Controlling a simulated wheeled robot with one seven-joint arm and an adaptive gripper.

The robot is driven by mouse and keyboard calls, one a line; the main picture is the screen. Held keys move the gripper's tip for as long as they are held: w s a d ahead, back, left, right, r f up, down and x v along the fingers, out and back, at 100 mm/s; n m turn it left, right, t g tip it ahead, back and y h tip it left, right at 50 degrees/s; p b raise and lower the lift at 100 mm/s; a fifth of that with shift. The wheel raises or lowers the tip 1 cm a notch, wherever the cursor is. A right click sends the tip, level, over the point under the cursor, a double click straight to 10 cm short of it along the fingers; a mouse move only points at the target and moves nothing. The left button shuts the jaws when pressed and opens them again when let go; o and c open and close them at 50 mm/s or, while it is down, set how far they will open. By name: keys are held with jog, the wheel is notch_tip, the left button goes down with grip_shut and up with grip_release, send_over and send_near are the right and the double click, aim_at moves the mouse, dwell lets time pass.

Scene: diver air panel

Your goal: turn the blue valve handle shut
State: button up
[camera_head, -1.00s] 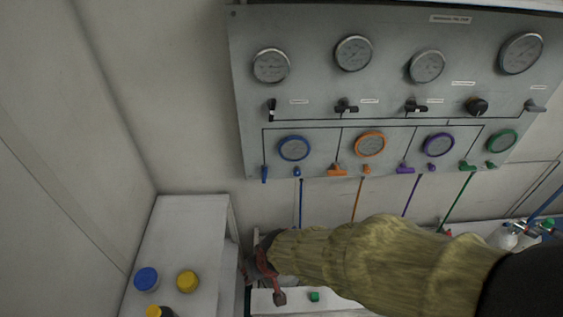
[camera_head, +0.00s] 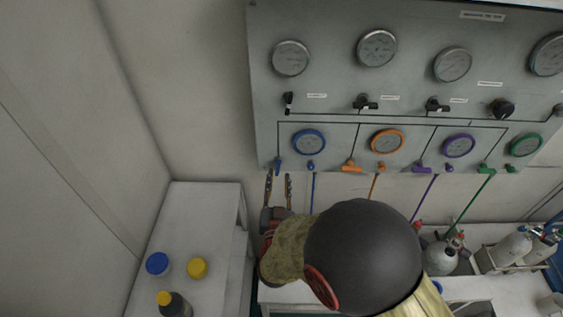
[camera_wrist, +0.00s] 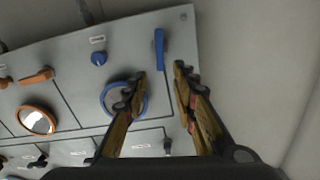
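The blue valve handle (camera_head: 277,163) is at the lower left corner of the grey panel (camera_head: 262,100), left of and below the blue-rimmed gauge (camera_head: 309,141). In the wrist view the handle (camera_wrist: 159,48) is a long blue lever running up and down the picture, roughly along the panel's side edge. My gripper (camera_head: 278,178) is just below the handle in the head view, fingers pointing up. In the wrist view my gripper (camera_wrist: 160,70) is open and empty, with the handle showing in the gap beyond its fingertips. I cannot tell whether they touch.
A small blue knob (camera_wrist: 98,58) is beside the handle. Orange (camera_head: 352,166), purple (camera_head: 421,168) and green (camera_head: 486,169) handles lie crosswise along the same row. A white side table (camera_head: 205,220) with several capped containers stands at left. Gas cylinders (camera_head: 440,257) stand at right.

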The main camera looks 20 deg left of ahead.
aim_at(279, 165)
jog(key=x, duration=0.7)
jog(key=shift+w+a, duration=0.1)
jog(key=shift+w, duration=0.25)
grip_shut()
dwell(0.3)
